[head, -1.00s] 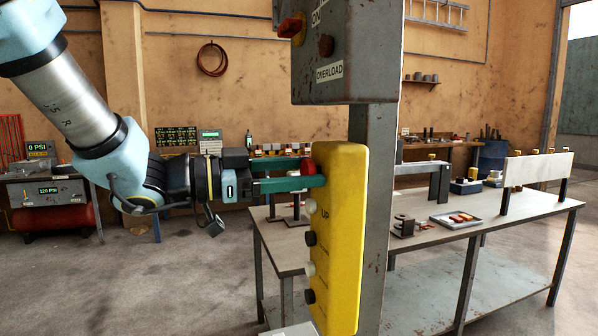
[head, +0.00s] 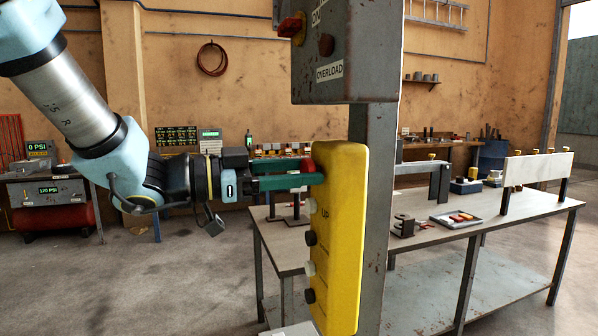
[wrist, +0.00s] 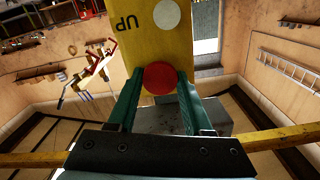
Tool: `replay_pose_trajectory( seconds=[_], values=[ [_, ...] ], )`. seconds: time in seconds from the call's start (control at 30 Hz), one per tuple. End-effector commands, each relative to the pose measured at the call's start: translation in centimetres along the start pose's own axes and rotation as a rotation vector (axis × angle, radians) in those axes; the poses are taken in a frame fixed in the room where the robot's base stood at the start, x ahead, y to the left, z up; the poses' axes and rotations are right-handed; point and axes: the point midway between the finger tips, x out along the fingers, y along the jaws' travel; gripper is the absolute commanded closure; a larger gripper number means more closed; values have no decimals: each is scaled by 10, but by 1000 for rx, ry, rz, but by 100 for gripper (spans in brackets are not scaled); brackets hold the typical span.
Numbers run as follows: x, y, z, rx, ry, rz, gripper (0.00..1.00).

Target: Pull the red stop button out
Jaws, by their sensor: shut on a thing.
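The red stop button (head: 308,166) is at the top of the yellow pendant box (head: 345,240), on its left-facing side. My gripper (head: 312,172) reaches in from the left, level with the button. Its green fingers are closed on the button, one on each side, as the wrist view shows around the red round cap (wrist: 160,78). The fingers partly hide the button in the head view. In the wrist view the yellow box (wrist: 130,40) runs upward from the button, with "UP" upside down and a white button (wrist: 167,14).
A grey post (head: 372,150) stands right behind the yellow box. A grey control box (head: 350,50) marked OVERLOAD hangs above it. A workbench (head: 440,225) with a tray (head: 458,219) stands behind to the right. The floor at left is open.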

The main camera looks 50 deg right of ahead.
Motion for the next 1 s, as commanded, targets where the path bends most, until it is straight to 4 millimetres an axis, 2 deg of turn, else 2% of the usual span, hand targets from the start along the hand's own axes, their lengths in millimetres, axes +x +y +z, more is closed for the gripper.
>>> replay_pose_trajectory(
  seconds=[0.3, 0.53, 0.57, 0.8, 1.0],
  values=[
    [-15, -1, 1, 0, -1, -3, 100],
    [-16, 0, 1, -1, -2, -2, 100],
    [-16, 0, 1, -1, -2, -2, 46],
    [-15, 0, 0, 0, -1, -1, 19],
    [-14, 0, 0, 0, 0, 0, 19]
  ],
)
